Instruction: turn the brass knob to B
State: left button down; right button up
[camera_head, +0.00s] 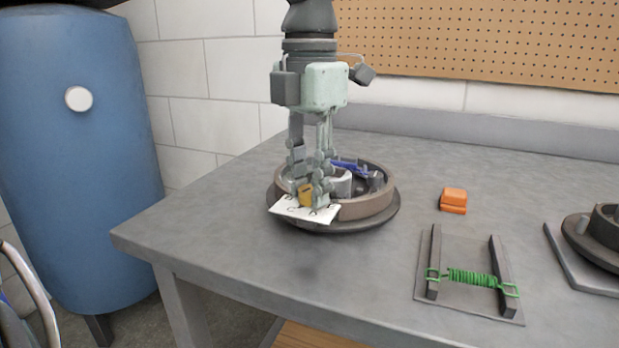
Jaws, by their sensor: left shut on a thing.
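The brass knob (306,195) sits at the front of a round brown drum (366,206) on the grey table. A white card (326,214) with dark letters lies around the knob's foot; the letters are too small to read, so I cannot tell which one the knob points at. My left gripper (308,190) reaches down from above, its fingers shut on the knob and hiding part of it. Inside the drum are a pale metal part and a blue part (350,167). My right gripper is not in view.
An orange block (453,200) lies right of the drum. A green spring (470,278) stretches between two dark bars on a plate. Another dark round part (596,238) sits at the right edge. A blue tank (75,150) stands left of the table. The table's front left is clear.

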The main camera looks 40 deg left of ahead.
pick_arm(q)
jog(key=m, duration=0.3)
jog(key=shift+m, duration=0.4)
jog(key=m+p, duration=0.1)
jog(key=m, duration=0.3)
jog(key=shift+w+r+m, duration=0.1)
jog(key=shift+m, duration=0.2)
jog(key=m+p, duration=0.1)
jog(key=m, duration=0.3)
jog(key=shift+m, duration=0.8)
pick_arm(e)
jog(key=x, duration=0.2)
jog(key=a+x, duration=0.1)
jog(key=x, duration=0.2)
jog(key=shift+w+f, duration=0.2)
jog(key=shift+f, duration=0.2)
pick_arm(q)
jog(key=shift+m, duration=0.3)
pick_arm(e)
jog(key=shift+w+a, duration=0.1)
